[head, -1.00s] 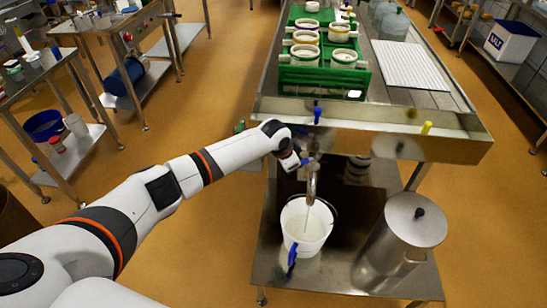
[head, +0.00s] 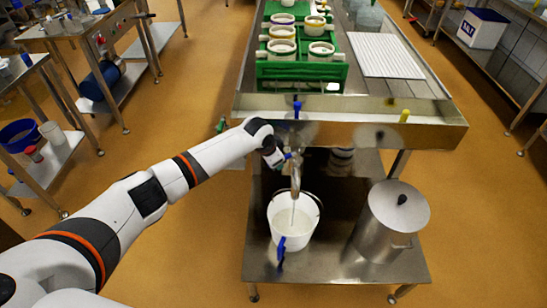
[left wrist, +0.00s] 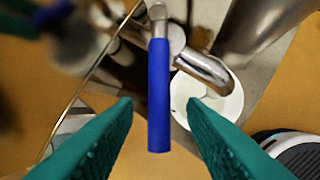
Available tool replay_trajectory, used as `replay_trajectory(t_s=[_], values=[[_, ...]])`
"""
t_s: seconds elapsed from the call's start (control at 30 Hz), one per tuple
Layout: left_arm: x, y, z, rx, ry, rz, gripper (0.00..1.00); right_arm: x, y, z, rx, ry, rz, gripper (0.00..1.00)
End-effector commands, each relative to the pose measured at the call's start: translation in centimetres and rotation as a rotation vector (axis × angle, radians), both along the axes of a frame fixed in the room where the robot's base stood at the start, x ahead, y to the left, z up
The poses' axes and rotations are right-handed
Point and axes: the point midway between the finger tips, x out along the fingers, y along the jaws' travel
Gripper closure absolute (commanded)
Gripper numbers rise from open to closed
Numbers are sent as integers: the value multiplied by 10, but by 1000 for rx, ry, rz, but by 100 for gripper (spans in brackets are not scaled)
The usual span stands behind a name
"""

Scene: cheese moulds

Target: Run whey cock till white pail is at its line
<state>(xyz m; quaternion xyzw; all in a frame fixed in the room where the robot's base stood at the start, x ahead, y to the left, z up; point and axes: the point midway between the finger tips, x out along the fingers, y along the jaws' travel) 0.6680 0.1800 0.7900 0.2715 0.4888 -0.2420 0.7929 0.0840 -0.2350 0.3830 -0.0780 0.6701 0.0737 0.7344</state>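The white pail (head: 305,232) stands upright on the low steel shelf below the drain table, under the whey cock's metal spout (head: 295,178). A thin pale stream falls from the spout into the pail, which holds whitish liquid. The fill line cannot be made out. The cock's blue lever (left wrist: 158,95) hangs between the teal fingers of my left gripper (left wrist: 160,104). The fingers are open, with a gap on both sides of the lever. In the head view the left gripper (head: 285,157) is beside the cock. The pail also shows in the left wrist view (left wrist: 222,103). My right gripper is out of view.
A blue clip-like piece (head: 281,250) hangs at the pail's front. A lidded steel can (head: 385,225) stands right of the pail. The steel table (head: 350,132) above carries a green crate (head: 285,75) of moulds. The floor left of the shelf is clear.

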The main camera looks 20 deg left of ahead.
Motion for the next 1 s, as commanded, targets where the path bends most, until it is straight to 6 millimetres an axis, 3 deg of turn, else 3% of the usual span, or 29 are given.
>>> replay_trajectory(t_s=[0.17,0.6,0.8,1.0], values=[[-5,2,14,-2,-3,1,62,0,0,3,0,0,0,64],[-40,12,91,-1,-2,0,62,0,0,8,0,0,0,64],[-48,14,106,1,1,0,62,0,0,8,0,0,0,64],[-49,14,109,0,0,0,62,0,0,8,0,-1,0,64]])
